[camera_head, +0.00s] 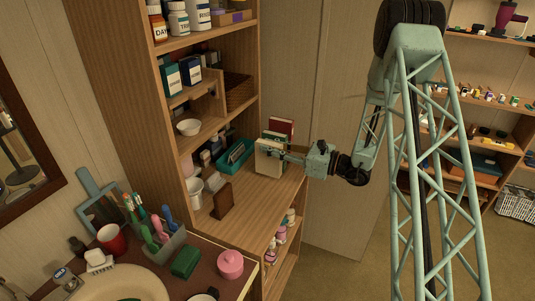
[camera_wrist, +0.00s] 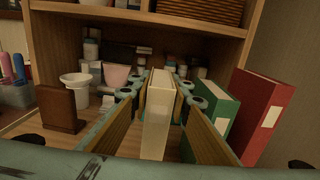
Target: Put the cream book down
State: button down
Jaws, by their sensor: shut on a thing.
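The cream book (camera_head: 269,160) stands upright at the right end of the wooden shelf's middle board, its spine facing me in the wrist view (camera_wrist: 157,120). My gripper (camera_head: 276,153) reaches in from the right and is shut on the book. In the wrist view the two fingers (camera_wrist: 158,100) lie along its left and right sides. I cannot tell whether the book's lower edge touches the board. A green book (camera_wrist: 214,108) and a red book (camera_wrist: 260,115) stand upright just right of my gripper in the wrist view.
A brown block-like thing (camera_head: 222,201) and a white cup (camera_head: 194,192) stand left on the same board (camera_head: 262,205). A teal tray (camera_head: 236,156) and jars are behind. The shelf's upper board (camera_wrist: 140,16) is overhead. Bare board shows in front.

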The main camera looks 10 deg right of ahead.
jog(key=shift+w, duration=0.7)
jog(key=shift+w, duration=0.25)
jog(key=shift+w+a+f+b, duration=0.15)
jog(key=shift+f+b, duration=0.5)
jog(key=shift+f, duration=1.35)
jog(key=c, duration=2.7)
grip_release()
jog(key=shift+r, duration=0.2)
